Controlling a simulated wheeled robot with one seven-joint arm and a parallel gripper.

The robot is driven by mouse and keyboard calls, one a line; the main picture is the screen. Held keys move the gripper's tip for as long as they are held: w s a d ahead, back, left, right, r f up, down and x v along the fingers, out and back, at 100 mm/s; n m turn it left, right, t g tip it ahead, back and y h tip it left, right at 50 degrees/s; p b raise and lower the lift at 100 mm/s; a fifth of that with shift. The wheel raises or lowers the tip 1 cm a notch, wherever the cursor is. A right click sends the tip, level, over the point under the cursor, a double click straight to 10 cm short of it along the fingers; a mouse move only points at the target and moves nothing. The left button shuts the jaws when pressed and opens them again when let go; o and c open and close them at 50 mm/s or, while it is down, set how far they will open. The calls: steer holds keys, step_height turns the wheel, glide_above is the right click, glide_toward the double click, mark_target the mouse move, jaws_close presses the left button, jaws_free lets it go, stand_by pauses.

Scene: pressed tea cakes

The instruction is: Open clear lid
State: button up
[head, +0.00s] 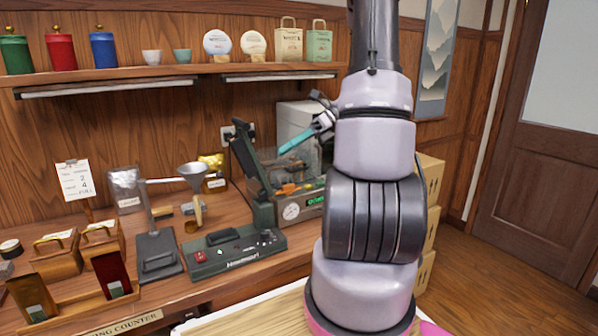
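A dark green machine with a front dial (291,211) and a small green display stands at the back of the counter, left of my arm. A see-through cover (292,168) seems to sit around its top, with orange items visible through it. A dark green frame or panel (250,155) stands tilted up at its left side. How the cover and panel join is too small to tell. My gripper (292,143), with teal fingers, is over the machine, near the panel's right side. Its finger gap and any contact with the cover cannot be made out. My arm hides the machine's right side.
A flat dark green device (220,262) with a red button lies in front. A metal funnel (195,172) on a stand is at left, near wooden boxes (55,258). A shelf (150,76) of tins and bags runs above. Cardboard boxes (428,185) stand behind my arm.

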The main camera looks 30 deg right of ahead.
mark_target(301, 170)
steer(key=w+d+f+m+t+y, duration=0.2)
steer(key=w+d+f+m+t, duration=0.1)
steer(key=d+f+m+t, duration=1.15)
steer(key=w+a+r+m+g, duration=0.1)
steer(key=w+a, duration=0.1)
steer(key=w+a+m+g, duration=0.1)
steer(key=w+a, duration=0.1)
steer(key=w+a+r+m+g, duration=0.1)
steer(key=w, duration=0.2)
steer(key=shift+w+a+r, duration=0.1)
steer(key=shift+a+r, duration=0.2)
steer(key=shift+a, duration=0.1)
jaws_close()
stand_by(0.5)
